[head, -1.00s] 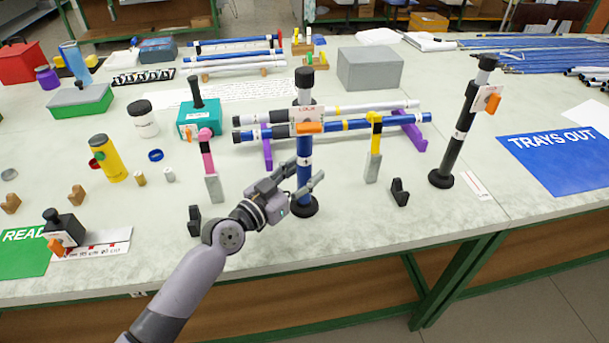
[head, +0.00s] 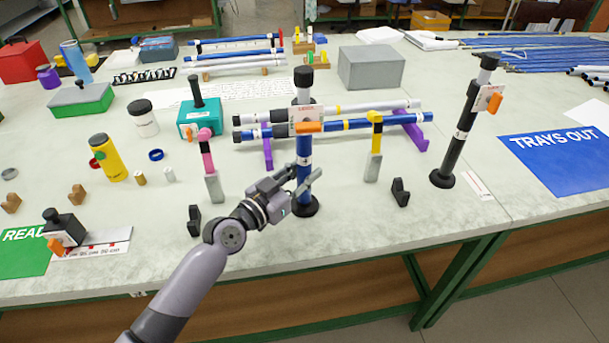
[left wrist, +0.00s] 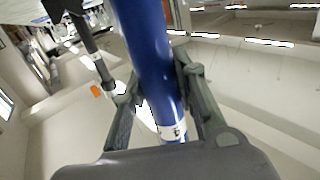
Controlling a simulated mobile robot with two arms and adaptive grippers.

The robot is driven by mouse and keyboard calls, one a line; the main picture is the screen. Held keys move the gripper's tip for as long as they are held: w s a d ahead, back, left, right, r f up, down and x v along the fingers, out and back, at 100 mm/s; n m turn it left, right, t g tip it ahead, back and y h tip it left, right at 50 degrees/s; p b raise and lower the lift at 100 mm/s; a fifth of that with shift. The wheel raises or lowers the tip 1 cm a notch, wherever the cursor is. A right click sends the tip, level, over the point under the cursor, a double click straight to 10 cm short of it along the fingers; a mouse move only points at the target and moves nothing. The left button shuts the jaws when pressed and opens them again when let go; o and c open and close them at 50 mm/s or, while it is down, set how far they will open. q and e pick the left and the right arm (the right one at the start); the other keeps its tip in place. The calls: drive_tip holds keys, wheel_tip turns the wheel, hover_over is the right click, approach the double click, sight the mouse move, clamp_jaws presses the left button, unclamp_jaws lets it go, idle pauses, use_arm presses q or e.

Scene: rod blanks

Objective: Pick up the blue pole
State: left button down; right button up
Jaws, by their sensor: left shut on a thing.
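The blue pole (head: 304,162) stands upright on a round black base (head: 304,208) near the front of the table. It has a black cap and a white and orange tag (head: 308,120) near its top. My left gripper (head: 299,183) is shut on its lower part, just above the base. In the left wrist view the blue pole (left wrist: 150,60) runs between the two fingers, with a white label band (left wrist: 172,131) low down. My right gripper is not in view.
A black pole (head: 458,130) stands to the right. Behind, blue and white rods lie on purple supports (head: 415,135). A pink-topped stand (head: 212,180) and yellow-topped stand (head: 373,160) flank the blue pole. Small black holders (head: 400,191) sit near the front edge.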

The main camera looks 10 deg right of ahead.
sight(299, 92)
use_arm(q)
drive_tip(key=shift+r, duration=0.15)
drive_tip(key=shift+r, duration=0.55)
wheel_tip(299, 92, up, 7)
drive_tip(key=p, duration=0.2)
drive_tip(key=shift+p, duration=0.3)
wheel_tip(299, 92, up, 11)
drive_tip(key=shift+f, duration=0.1)
drive_tip(key=shift+r, duration=0.5)
